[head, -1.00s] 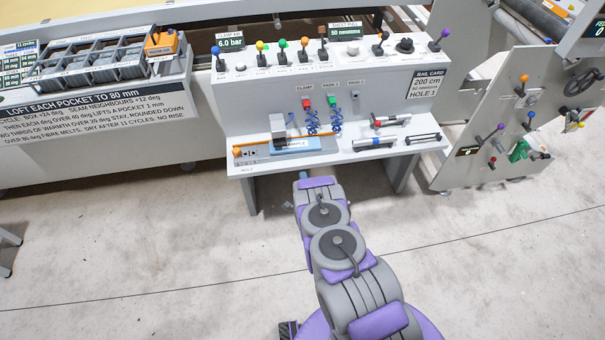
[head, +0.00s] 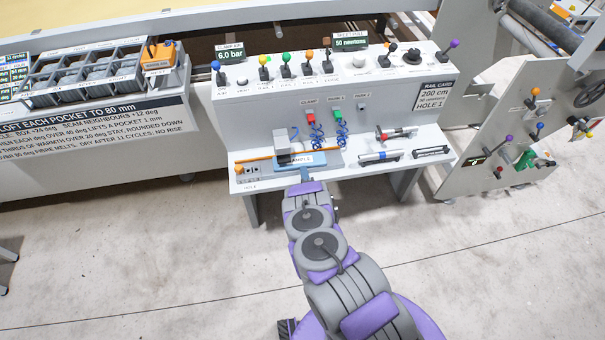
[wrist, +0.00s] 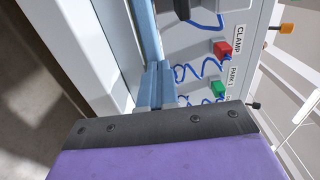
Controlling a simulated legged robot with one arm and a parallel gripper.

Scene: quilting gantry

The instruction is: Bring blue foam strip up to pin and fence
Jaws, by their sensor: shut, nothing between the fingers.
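The blue foam strip (head: 322,158), labelled SAMPLE, lies flat on the bench ledge. It also shows as a long blue band in the wrist view (wrist: 147,30). My gripper (head: 305,176) is at the ledge's front edge, by the strip's near side. In the wrist view its blue-grey fingers (wrist: 154,86) are together and empty, close to the strip; whether they touch it I cannot tell. A thin orange bar (head: 262,155) runs along the ledge behind the strip. A grey block (head: 281,146) stands at the strip's left. I cannot make out the pin clearly.
Coiled blue hoses hang behind the strip from the red CLAMP fitting (head: 308,118) and green PARK 1 fitting (head: 336,112). Cylindrical tools (head: 380,156) lie to the right on the ledge. A gauge block with an orange knob (head: 240,169) is at the left end.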

